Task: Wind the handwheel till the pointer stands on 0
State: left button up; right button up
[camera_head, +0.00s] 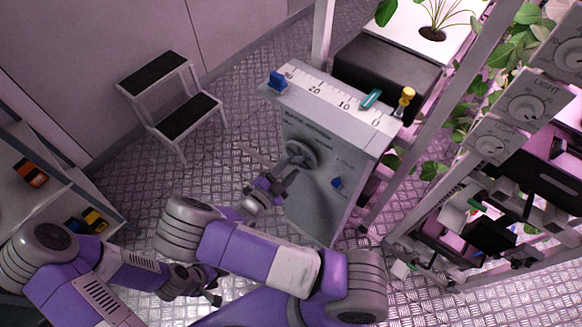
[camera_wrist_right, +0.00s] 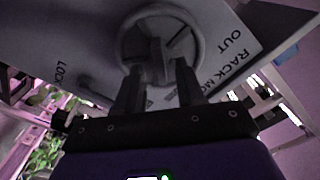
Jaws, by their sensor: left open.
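The grey handwheel (camera_head: 301,153) is on the front of a grey cabinet (camera_head: 322,190). A scale (camera_head: 330,95) marked 30, 20, 10, 0 runs along the cabinet's top. A teal pointer-like piece (camera_head: 370,98) stands between 10 and 0. My right gripper (camera_head: 276,182) is just in front of the wheel. In the right wrist view its fingers (camera_wrist_right: 158,92) are apart, at the near rim of the handwheel (camera_wrist_right: 160,42); I cannot tell whether they touch it. My left gripper (camera_head: 214,286) is open and empty, low over the floor, away from the cabinet.
A step stool (camera_head: 170,100) stands at back left; plant racks (camera_head: 450,120) are at right.

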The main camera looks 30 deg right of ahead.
jog(key=shift+x, duration=0.9)
grip_shut()
